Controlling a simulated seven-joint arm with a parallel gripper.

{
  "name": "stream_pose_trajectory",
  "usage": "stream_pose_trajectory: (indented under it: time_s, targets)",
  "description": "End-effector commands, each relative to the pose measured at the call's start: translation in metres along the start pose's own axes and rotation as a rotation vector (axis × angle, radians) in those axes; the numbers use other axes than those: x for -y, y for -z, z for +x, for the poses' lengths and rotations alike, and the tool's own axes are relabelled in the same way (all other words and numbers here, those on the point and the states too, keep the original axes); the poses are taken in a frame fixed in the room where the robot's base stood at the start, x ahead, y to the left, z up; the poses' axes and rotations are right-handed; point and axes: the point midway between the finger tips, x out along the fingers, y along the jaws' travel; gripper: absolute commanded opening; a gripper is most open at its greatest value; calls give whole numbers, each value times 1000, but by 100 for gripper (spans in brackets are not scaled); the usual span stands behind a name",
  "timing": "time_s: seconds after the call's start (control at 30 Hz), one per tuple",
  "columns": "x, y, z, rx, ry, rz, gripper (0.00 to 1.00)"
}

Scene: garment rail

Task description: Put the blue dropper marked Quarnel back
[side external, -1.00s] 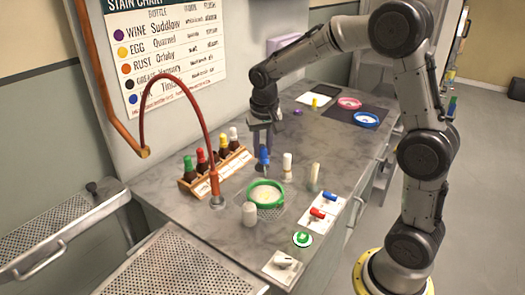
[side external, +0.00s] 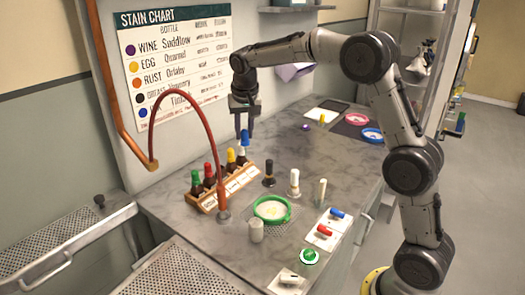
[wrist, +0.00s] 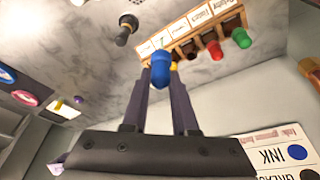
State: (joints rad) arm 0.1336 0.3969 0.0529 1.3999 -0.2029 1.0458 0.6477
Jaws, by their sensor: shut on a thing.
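The blue dropper (side external: 245,138) hangs upright below my gripper (side external: 243,128), above the far end of the wooden bottle rack (side external: 235,190). My gripper is shut on its blue top, which also shows between the fingers in the wrist view (wrist: 160,74). The rack holds brown bottles with green (side external: 196,177), red (side external: 209,171) and yellow (side external: 231,155) tops. The dropper's lower end is hard to make out against the rack. I cannot read the name Quarnel on it. A dark bottle with a black top (side external: 268,170) stands apart, right of the rack.
A green-rimmed dish (side external: 287,219) stands on mesh in front. A white-topped bottle (side external: 294,182) and a pale cylinder (side external: 322,190) stand right of the rack. A red-brown hose (side external: 190,100) arches close to the rack's left. The stain chart (side external: 175,60) hangs behind.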

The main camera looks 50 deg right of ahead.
Motion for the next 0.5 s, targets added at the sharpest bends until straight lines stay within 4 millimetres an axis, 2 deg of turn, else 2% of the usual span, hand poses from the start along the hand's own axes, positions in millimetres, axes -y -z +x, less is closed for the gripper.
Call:
stream_pose_trajectory:
  time_s: [0.03, 0.1, 0.23, 0.4, 0.5]
  targets:
    - [11, 14, 0, -9, 2, -1, 0]
    - [23, 29, 1, -19, 3, -2, 0]
    - [44, 51, 4, -39, 7, -6, 0]
    - [65, 64, 16, -64, 13, -18, 0]
    - [71, 62, 26, -80, 18, -22, 0]
